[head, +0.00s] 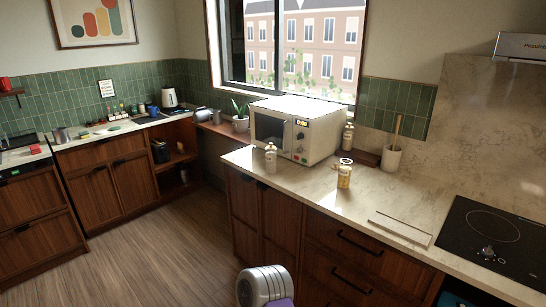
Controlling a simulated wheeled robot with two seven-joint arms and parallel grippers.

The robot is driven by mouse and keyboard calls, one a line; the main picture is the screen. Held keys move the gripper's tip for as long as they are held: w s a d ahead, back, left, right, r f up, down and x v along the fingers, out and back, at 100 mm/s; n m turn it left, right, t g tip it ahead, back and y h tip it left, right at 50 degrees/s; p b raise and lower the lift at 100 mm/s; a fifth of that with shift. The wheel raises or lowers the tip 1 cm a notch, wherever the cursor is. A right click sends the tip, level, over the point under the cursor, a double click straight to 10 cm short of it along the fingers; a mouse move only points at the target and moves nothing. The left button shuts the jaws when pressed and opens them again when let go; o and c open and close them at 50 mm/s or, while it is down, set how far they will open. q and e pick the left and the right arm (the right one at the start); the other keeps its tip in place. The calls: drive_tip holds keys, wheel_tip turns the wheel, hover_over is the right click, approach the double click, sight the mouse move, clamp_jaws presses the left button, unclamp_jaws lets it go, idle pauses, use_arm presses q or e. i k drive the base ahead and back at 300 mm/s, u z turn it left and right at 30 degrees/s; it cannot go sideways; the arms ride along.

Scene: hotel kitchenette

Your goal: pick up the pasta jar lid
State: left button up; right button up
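A small jar with yellowish contents or label (344,177) stands upright on the marble counter, right of the microwave and near the counter's middle. A pale top (345,161) shows on it and may be the lid; it is too small to tell for certain. Neither of my grippers can be made out in the head view.
A microwave (296,128) stands behind the jar, and a pale bottle (270,158) stands in front of the microwave. A utensil crock (391,158) and another bottle (348,136) stand behind. A flat board (400,229) lies near the front edge, left of the black cooktop (492,236).

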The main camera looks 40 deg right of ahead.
sight(346, 166)
drive_tip(key=z, duration=0.3)
drive_tip(key=i, duration=1.6)
drive_tip(key=z, duration=0.95)
